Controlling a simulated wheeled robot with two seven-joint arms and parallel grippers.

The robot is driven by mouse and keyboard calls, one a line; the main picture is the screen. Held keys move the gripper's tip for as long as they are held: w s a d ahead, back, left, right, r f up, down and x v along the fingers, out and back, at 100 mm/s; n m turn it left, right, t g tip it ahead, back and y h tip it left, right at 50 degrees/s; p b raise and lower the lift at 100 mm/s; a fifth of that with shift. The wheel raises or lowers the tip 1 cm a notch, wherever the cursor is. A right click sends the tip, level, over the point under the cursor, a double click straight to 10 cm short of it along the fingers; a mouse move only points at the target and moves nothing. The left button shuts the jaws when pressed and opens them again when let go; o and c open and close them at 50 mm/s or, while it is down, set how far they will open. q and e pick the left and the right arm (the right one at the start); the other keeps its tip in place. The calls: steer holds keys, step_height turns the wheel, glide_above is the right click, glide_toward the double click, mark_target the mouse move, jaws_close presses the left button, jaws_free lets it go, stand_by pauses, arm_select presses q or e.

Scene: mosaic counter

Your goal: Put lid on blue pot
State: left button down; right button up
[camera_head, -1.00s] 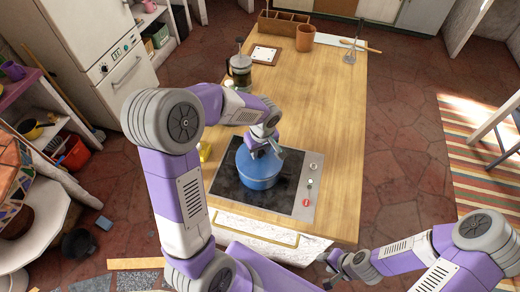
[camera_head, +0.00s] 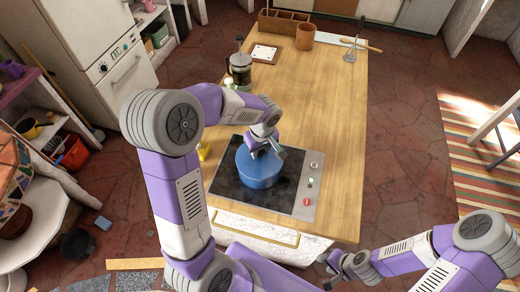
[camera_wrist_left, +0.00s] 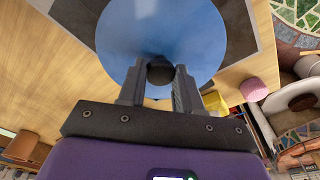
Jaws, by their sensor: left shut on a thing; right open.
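The blue pot (camera_head: 258,178) stands on the black cooktop (camera_head: 229,187) at the near end of the wooden counter. A blue lid (camera_wrist_left: 162,28) fills the upper middle of the left wrist view, with a dark round knob (camera_wrist_left: 160,72) between the fingers. My left gripper (camera_head: 266,146) is shut on the lid's knob, over the top of the pot. It also shows in the left wrist view (camera_wrist_left: 160,88). The lid appears to be on or very close to the pot's rim; I cannot tell if they touch. My right gripper (camera_head: 333,268) is open and empty, off the counter's near right corner.
A French press (camera_head: 240,68), a wooden box (camera_head: 284,23), a terracotta pot (camera_head: 305,37) and a whisk (camera_head: 352,52) stand or lie farther back. A yellow object (camera_head: 204,150) is left of the cooktop. The counter's right side is clear.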

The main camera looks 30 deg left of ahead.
arm_select(q)
steer(key=shift+f, duration=0.1)
stand_by(0.3)
steer(key=shift+c, duration=1)
jaws_free()
steer(key=shift+r+p, duration=2.2)
steer(key=shift+r, duration=1.4)
steer(key=shift+f, duration=0.1)
